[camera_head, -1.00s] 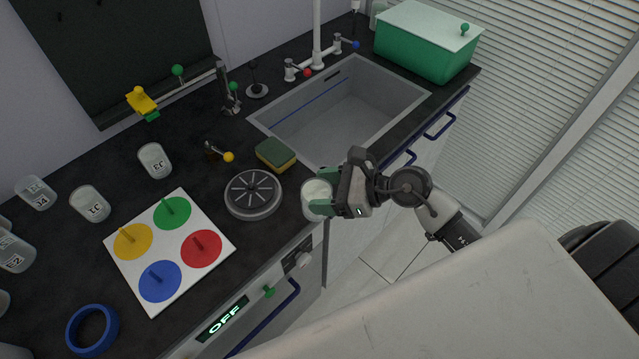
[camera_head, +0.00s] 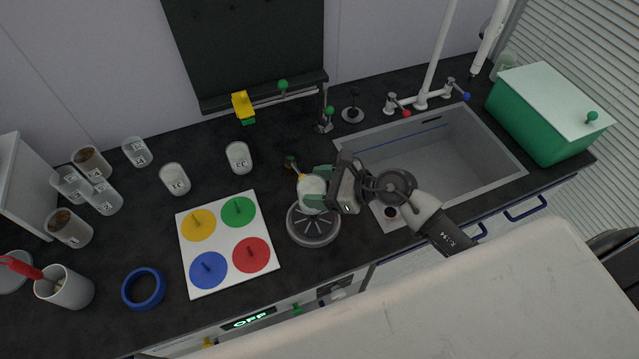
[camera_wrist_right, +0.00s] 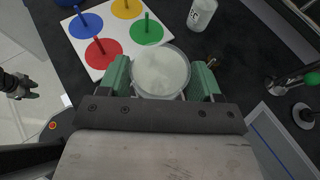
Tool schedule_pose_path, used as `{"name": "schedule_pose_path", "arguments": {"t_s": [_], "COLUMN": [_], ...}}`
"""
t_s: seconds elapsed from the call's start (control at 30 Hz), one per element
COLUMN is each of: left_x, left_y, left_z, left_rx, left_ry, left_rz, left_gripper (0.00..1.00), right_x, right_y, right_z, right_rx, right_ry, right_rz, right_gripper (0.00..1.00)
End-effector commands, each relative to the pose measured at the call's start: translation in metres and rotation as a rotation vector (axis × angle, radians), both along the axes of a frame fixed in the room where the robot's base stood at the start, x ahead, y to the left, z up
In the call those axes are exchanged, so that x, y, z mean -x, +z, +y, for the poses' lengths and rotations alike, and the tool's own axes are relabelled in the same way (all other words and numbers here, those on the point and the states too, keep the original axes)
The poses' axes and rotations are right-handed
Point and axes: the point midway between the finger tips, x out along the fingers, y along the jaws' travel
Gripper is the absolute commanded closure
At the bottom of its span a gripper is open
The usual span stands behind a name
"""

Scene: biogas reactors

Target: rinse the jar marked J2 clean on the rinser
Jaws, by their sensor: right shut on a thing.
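My right gripper (camera_head: 334,194) is shut on a clear jar (camera_head: 312,190), with its green fingers on either side. The jar is over the back part of the rinser (camera_head: 312,228), a round grey disc with star-shaped slots. I cannot tell whether it touches the rinser. In the right wrist view the jar (camera_wrist_right: 160,72) shows a round rim and a cloudy whitish inside. No marking on it can be read. A dark gripper (camera_wrist_right: 20,86), seemingly my left one, shows small at the left edge there; its jaws are unclear.
A white board (camera_head: 228,232) with four coloured discs lies left of the rinser. Several jars (camera_head: 174,179) stand behind and left of it. The sink (camera_head: 440,158) is to the right, with a green box (camera_head: 548,125) beyond. An OFF display (camera_head: 246,320) is on the counter front.

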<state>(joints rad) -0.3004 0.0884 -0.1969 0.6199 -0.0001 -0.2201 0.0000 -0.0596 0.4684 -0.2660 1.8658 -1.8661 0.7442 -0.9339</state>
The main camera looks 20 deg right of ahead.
Motion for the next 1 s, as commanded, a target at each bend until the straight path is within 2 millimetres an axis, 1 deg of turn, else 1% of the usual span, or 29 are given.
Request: {"name": "schedule_pose_path", "arguments": {"t_s": [0.03,0.37,0.5,0.67,1.0], "left_x": [0.000,0.000,0.000,0.000,0.000], "left_y": [-0.009,-0.039,-0.049,-0.055,-0.054], "left_z": [0.000,-0.010,-0.011,-0.011,-0.008], "left_rx": [0.000,0.013,0.015,0.015,0.010], "left_ry": [0.000,0.003,0.001,0.000,-0.002], "left_rz": [0.000,0.000,-0.001,-0.001,-0.001], "left_gripper": [0.57,0.57,0.57,0.57,0.57], "right_x": [0.000,0.000,0.000,0.000,0.000], "right_y": [-0.010,-0.043,-0.055,-0.061,-0.061], "right_z": [0.000,0.000,0.000,0.000,0.000], "right_rx": [-0.001,0.001,0.002,0.000,0.000], "right_ry": [-0.001,0.000,0.002,0.000,0.000], "right_rz": [0.000,-0.001,-0.001,-0.001,-0.001], "right_gripper": [0.62,0.62,0.62,0.62,0.62]}}
